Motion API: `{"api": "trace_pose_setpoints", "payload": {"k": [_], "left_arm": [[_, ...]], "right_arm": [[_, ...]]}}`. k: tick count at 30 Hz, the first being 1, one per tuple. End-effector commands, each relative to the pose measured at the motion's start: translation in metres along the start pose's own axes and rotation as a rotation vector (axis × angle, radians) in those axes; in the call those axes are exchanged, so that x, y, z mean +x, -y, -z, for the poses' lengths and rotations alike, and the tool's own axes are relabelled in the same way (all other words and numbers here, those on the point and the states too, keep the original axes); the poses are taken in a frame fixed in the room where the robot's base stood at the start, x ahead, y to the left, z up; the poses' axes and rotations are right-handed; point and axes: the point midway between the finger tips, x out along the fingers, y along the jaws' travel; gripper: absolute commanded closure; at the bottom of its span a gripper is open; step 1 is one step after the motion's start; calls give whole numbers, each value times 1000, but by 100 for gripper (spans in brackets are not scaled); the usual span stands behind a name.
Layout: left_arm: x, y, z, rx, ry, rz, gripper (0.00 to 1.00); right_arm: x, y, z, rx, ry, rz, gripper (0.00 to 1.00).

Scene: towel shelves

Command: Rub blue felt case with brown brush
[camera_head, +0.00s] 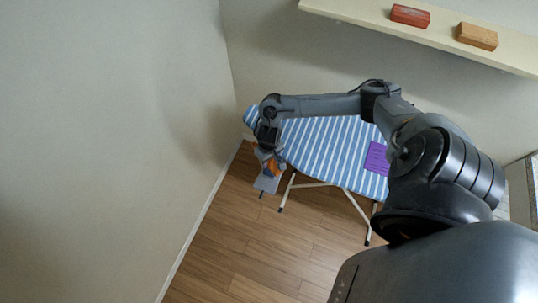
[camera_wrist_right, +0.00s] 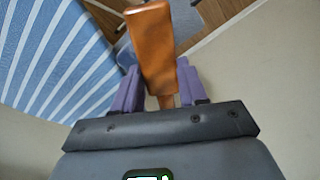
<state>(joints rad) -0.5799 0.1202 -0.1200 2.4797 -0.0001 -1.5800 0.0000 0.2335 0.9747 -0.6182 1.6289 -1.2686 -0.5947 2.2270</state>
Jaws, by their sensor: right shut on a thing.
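My right gripper (camera_head: 268,160) is at the left end of the ironing board. In the right wrist view its purple fingers (camera_wrist_right: 158,82) are shut on the brown brush (camera_wrist_right: 152,45), which points away from the wrist. In the head view the brush (camera_head: 273,168) is a small orange-brown patch below the gripper. A blue-grey flat thing (camera_head: 267,184) shows just below it, beyond the board's edge. It may be the blue felt case, but I cannot tell. Whether the brush touches it is unclear. My left gripper is not in view.
The blue-and-white striped ironing board (camera_head: 335,145) stands on white legs, with a purple cloth-like piece (camera_head: 377,158) on it. A wall shelf (camera_head: 438,32) holds a red block (camera_head: 410,16) and a tan block (camera_head: 477,36). The wooden floor (camera_head: 250,245) is clear; a wall rises at left.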

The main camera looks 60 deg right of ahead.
Motion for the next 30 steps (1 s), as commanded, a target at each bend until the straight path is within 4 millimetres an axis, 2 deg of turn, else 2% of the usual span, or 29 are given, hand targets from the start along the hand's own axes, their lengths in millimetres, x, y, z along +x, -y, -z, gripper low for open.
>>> {"api": "trace_pose_setpoints", "payload": {"k": [11,24,30], "left_arm": [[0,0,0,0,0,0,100],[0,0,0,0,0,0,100],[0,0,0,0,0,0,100]], "right_arm": [[-2,0,0,0,-1,1,82],[-29,0,0,-1,-1,0,82],[-31,0,0,0,-1,0,82]]}}
